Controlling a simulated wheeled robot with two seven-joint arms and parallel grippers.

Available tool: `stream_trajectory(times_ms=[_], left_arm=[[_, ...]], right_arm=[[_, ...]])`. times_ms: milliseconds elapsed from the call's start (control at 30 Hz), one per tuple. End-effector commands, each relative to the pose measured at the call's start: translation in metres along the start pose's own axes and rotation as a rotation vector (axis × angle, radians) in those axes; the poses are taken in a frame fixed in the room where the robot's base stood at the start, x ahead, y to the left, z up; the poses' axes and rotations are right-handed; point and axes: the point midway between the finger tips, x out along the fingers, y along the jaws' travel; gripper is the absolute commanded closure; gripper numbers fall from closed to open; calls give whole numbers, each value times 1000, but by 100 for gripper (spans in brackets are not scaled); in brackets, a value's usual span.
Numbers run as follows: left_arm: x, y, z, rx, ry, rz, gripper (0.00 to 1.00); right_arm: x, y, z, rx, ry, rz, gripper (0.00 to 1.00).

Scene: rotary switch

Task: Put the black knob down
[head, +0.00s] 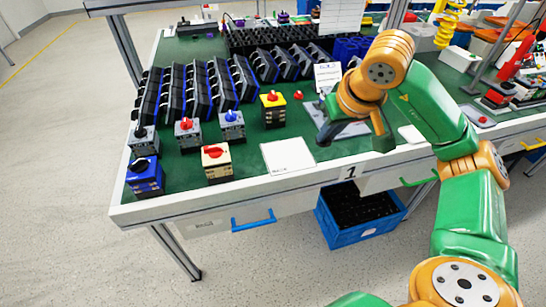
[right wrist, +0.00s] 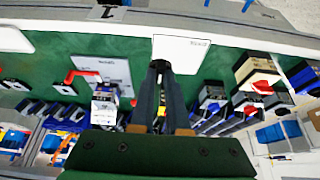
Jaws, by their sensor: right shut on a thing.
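My right gripper (head: 322,136) is over the green worktop, right of a white card (head: 288,156). In the right wrist view its dark fingers (right wrist: 160,66) come together in front of the card (right wrist: 181,53). They are shut on a small dark thing, the black knob, barely distinguishable between the tips. Other black knobs sit on switch boxes at the left: one on the blue box (head: 146,180), one on a grey box (head: 143,142). My left gripper is not in view.
A cream box with a red knob (head: 216,163), grey boxes with red (head: 188,136) and blue knobs (head: 232,125), and a yellow-topped box (head: 272,110) stand left of the gripper. Rows of black and blue modules (head: 208,84) fill the back. The green worktop (head: 255,142) has free patches.

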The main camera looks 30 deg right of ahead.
Motion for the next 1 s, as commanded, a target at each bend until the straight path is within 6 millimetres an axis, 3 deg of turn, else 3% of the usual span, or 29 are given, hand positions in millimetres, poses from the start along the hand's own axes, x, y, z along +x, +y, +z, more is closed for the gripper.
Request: stream_trajectory(times_ms=[167,300,467,600,967,1000], left_arm=[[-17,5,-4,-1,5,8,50],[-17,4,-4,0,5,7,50],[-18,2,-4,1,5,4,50],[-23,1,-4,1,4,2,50],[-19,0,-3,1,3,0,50],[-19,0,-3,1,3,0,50]], right_arm=[[46,-30,-34,-1,-8,-4,100],[88,-41,-39,0,-7,-2,100],[111,-48,-44,1,-4,0,100],[135,-48,-33,0,-6,0,100],[143,-48,-30,0,1,1,100],[143,-48,-30,0,1,1,84]])
